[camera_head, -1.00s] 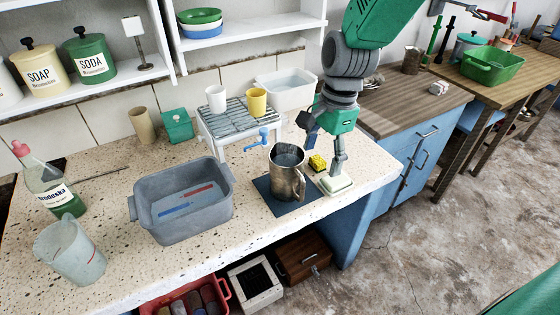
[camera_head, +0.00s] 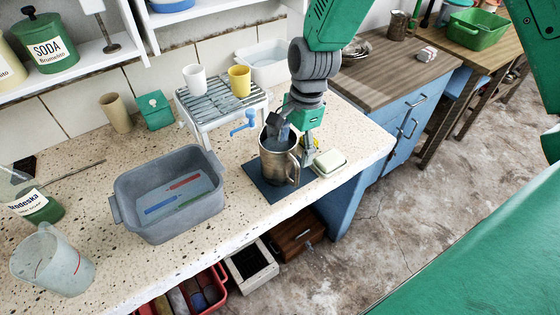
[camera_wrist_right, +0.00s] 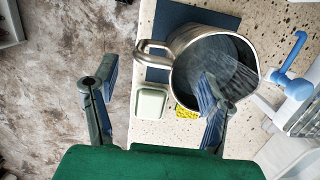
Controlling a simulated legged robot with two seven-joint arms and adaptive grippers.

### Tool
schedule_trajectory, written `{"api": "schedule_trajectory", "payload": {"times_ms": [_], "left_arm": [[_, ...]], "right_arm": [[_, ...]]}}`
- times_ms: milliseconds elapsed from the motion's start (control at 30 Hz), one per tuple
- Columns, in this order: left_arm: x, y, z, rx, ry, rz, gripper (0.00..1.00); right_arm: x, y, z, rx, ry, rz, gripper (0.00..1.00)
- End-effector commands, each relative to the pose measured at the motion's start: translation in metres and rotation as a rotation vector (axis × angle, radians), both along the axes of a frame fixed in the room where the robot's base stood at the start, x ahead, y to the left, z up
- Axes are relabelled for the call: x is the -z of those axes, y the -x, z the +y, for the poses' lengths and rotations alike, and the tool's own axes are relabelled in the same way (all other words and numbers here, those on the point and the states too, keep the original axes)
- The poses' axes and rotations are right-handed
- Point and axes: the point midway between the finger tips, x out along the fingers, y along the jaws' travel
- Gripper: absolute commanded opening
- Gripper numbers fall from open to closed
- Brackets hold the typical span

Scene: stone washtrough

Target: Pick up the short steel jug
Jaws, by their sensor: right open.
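The steel jug (camera_head: 272,165) stands upright on a dark blue mat (camera_head: 262,192) near the counter's front edge, its handle toward the right. My right gripper (camera_head: 291,145) is open above it, pointing down. One finger is at the jug's mouth and the other is outside, on the handle side. In the wrist view the right gripper (camera_wrist_right: 160,82) spans the handle side of the jug (camera_wrist_right: 188,42), one finger overlapping the opening. I cannot tell how deep that finger reaches. My left gripper is not in view.
A soap dish (camera_head: 328,163) sits right of the jug, with a yellow sponge (camera_wrist_right: 186,112) close by. A blue-handled crank (camera_head: 243,125) stands behind left. A grey basin (camera_head: 165,215) is to the left. Another metal jug (camera_head: 398,25) stands on the wooden counter behind.

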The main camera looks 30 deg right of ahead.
Motion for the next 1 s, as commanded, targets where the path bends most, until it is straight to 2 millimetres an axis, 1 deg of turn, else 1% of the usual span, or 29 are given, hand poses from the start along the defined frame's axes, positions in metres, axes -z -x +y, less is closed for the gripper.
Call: {"api": "schedule_trajectory", "payload": {"times_ms": [167, 300, 400, 600, 633, 667, 700, 767, 800, 833, 1000], "left_arm": [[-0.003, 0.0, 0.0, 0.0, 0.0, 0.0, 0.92], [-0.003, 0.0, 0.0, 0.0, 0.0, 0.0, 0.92], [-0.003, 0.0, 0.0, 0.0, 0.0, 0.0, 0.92], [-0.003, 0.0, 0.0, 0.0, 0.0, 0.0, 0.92], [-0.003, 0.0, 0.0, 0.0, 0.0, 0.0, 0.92], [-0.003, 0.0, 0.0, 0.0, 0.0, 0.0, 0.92], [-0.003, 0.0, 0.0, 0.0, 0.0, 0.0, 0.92], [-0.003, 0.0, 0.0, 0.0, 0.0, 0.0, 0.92], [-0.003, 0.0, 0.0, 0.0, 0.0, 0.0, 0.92], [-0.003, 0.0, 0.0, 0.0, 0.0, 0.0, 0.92], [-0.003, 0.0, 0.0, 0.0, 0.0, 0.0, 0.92]], "right_arm": [[0.025, 0.006, 0.004, 0.0, -0.002, 0.006, 0.67], [0.043, 0.005, 0.008, 0.0, 0.0, 0.004, 0.67], [0.048, 0.005, 0.01, 0.0, 0.003, 0.003, 0.67], [0.048, 0.006, 0.01, 0.0, 0.003, 0.001, 0.67], [0.048, 0.006, 0.01, 0.0, 0.003, 0.001, 0.64], [0.048, 0.006, 0.01, 0.0, 0.003, 0.001, 0.53], [0.048, 0.006, 0.009, 0.0, 0.002, 0.002, 0.39], [0.048, 0.005, 0.009, 0.0, 0.001, 0.002, 0.18], [0.049, 0.005, 0.008, 0.001, 0.001, 0.002, 0.04], [0.049, 0.005, 0.008, 0.001, 0.0, 0.002, 0.0], [0.048, 0.004, 0.007, 0.0, 0.0, -0.002, 0.0]]}}
